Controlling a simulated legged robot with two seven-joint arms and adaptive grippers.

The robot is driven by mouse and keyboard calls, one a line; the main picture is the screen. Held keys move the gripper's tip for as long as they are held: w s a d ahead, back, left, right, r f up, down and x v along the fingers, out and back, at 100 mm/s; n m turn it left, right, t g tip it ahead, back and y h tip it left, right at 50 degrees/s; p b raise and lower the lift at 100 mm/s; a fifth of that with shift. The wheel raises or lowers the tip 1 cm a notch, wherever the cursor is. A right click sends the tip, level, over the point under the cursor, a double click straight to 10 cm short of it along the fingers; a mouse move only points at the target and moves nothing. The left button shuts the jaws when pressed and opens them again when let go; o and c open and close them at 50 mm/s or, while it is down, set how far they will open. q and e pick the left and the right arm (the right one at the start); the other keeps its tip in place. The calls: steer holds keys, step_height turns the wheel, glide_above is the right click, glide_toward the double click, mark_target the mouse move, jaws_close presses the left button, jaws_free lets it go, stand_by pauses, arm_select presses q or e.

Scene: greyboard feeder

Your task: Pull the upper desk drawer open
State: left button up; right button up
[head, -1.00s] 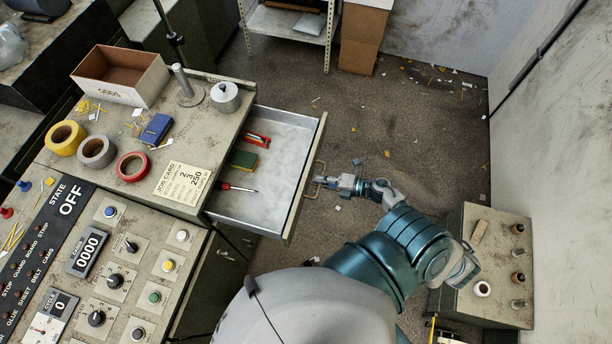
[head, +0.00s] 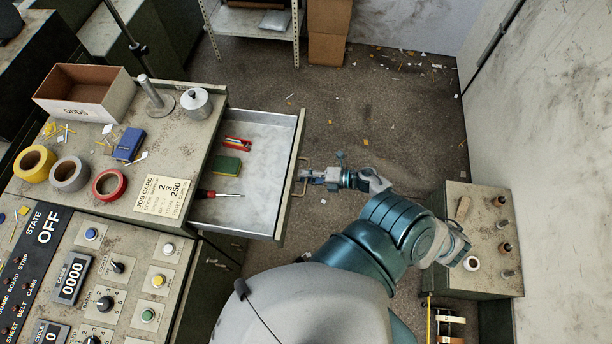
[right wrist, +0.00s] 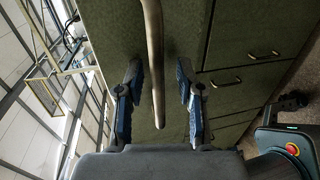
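The upper desk drawer (head: 262,190) stands well out from the desk (head: 190,130) in the head view. Inside lie a red item (head: 237,142), a green block (head: 227,166) and a screwdriver (head: 222,194). Its front has a bar handle (head: 301,180). My right gripper (head: 312,176) is at this handle, outside the drawer front. In the right wrist view the handle bar (right wrist: 154,60) runs between the two blue-padded fingers of my right gripper (right wrist: 159,70). The fingers are apart, with a visible gap on both sides of the bar. My left gripper is not in view.
The desk top holds an ODDS box (head: 88,95), tape rolls (head: 70,173) and a job card (head: 163,196). A control panel (head: 100,275) is at lower left. A small cabinet (head: 480,230) stands right of my arm. Open floor (head: 370,120) lies beyond the drawer.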

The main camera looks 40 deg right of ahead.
steer(key=v, duration=1.2)
steer(key=shift+f, duration=0.2)
